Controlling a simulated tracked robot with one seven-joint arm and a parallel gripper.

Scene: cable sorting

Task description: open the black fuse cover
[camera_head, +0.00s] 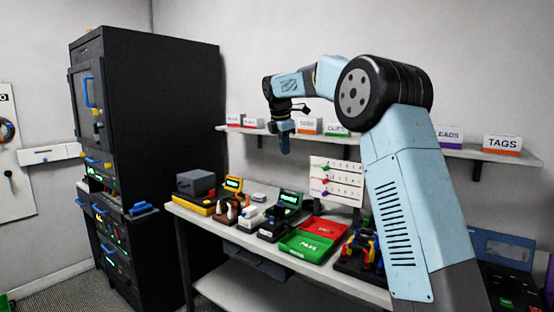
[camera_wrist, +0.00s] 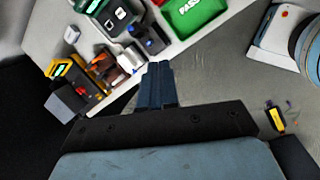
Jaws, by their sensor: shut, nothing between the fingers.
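A tall black cabinet (camera_head: 165,120) stands at the left in the head view. A dark door (camera_head: 98,82) with a blue handle (camera_head: 90,92) is on its upper front and looks closed. I cannot tell for sure whether this door is the black fuse cover. My gripper (camera_head: 285,149) hangs downward above the workbench, well to the right of the cabinet and apart from it. In the wrist view my gripper (camera_wrist: 159,67) shows its blue fingers together with nothing between them. The cabinet's handle is not identifiable in the wrist view.
The workbench (camera_head: 222,280) holds a grey box (camera_head: 196,183), several small devices, a red tray (camera_head: 325,229) and a green tray (camera_head: 307,244). A shelf (camera_head: 400,146) with labelled bins runs along the wall behind. Floor (camera_head: 60,287) shows before the cabinet.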

